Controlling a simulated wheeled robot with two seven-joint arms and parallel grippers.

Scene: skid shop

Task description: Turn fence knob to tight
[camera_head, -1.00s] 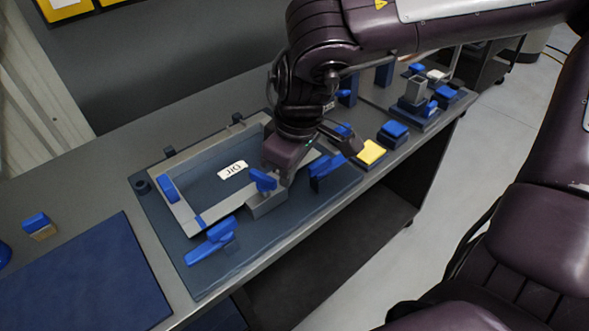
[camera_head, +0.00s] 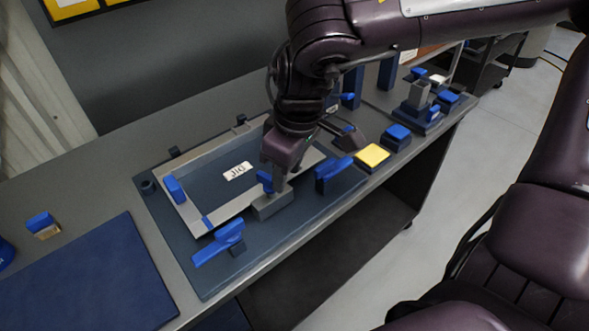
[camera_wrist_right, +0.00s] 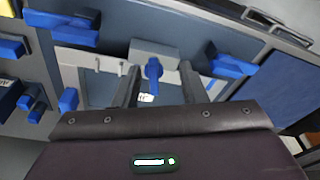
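The blue fence knob (camera_head: 264,180) stands on a grey block (camera_head: 272,206) at the near side of the jig frame (camera_head: 226,212). My right gripper (camera_head: 275,182) points down at the knob and partly covers it. In the right wrist view the knob (camera_wrist_right: 153,72) shows between the two spread fingers of my right gripper (camera_wrist_right: 159,82), with a gap on each side. The fingers are open and hold nothing. My left gripper is not in view.
Two blue clamp handles stand near the knob, one on the left (camera_head: 220,242) and one on the right (camera_head: 332,174). A yellow pad (camera_head: 373,156) and a blue-topped block (camera_head: 397,134) lie further right. A blue mat (camera_head: 88,280) covers the bench's left part.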

